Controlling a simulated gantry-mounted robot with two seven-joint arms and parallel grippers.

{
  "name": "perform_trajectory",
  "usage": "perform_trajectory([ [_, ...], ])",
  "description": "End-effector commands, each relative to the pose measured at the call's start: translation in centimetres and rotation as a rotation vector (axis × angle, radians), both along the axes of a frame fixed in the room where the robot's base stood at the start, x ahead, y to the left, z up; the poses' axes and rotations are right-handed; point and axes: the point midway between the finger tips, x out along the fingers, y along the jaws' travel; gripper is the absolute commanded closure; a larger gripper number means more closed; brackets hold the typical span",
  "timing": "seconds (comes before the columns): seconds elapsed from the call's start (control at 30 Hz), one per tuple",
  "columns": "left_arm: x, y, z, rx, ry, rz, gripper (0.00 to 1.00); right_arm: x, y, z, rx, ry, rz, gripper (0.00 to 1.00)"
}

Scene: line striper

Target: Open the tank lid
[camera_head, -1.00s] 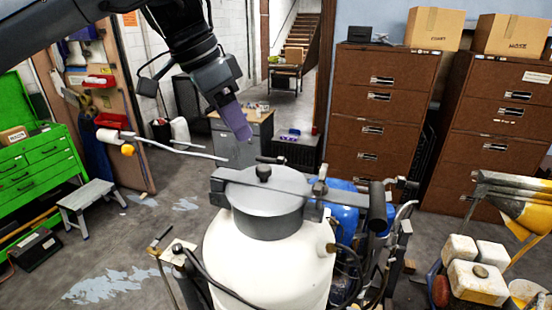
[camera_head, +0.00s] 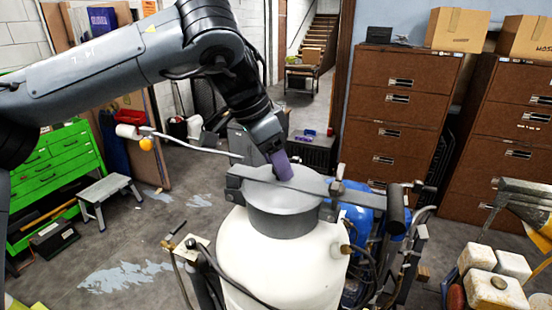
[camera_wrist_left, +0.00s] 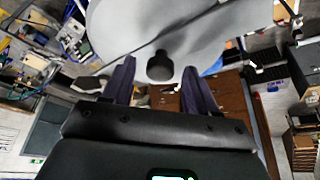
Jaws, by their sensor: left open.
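The white tank (camera_head: 282,250) stands upright in the middle of the head view. Its round grey lid (camera_head: 280,212) is on top, with a flat dark bar (camera_head: 315,185) lying across it. My left gripper (camera_head: 284,174) comes down from the upper left, with its purple fingers at the lid's centre. They hide the lid's knob in the head view. In the left wrist view the fingers are open, and the black knob (camera_wrist_left: 160,66) lies between them, with a gap on each side. The pale lid (camera_wrist_left: 140,25) fills the top there. My right gripper is not in view.
A dark handle (camera_head: 396,208) sticks up at the bar's right end, beside a blue tank (camera_head: 356,222). A thin bent rod with a white end (camera_head: 128,131) reaches in from the left. Brown filing cabinets (camera_head: 400,110) stand behind.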

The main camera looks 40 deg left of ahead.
Motion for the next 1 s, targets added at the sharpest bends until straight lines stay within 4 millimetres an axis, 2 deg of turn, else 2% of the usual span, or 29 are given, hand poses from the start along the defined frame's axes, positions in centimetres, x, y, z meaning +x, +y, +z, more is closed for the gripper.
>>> perform_trajectory([
  [0.23, 0.02, -0.01, -0.06, 0.000, 0.000, 0.000, 0.42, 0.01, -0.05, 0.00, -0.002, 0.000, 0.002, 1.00],
  [0.27, 0.02, -0.01, -0.06, 0.000, 0.000, 0.000, 0.45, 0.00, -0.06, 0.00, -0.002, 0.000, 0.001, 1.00],
  [0.6, 0.02, 0.00, -0.04, 0.000, 0.000, 0.000, 0.97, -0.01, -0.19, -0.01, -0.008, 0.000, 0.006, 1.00],
  [0.63, 0.02, 0.00, -0.04, 0.000, 0.000, 0.000, 1.00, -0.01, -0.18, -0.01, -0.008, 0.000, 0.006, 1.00],
  [1.0, -0.06, 0.24, 0.14, -0.020, -0.008, 0.001, 1.00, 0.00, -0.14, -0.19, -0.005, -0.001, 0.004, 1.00],
])
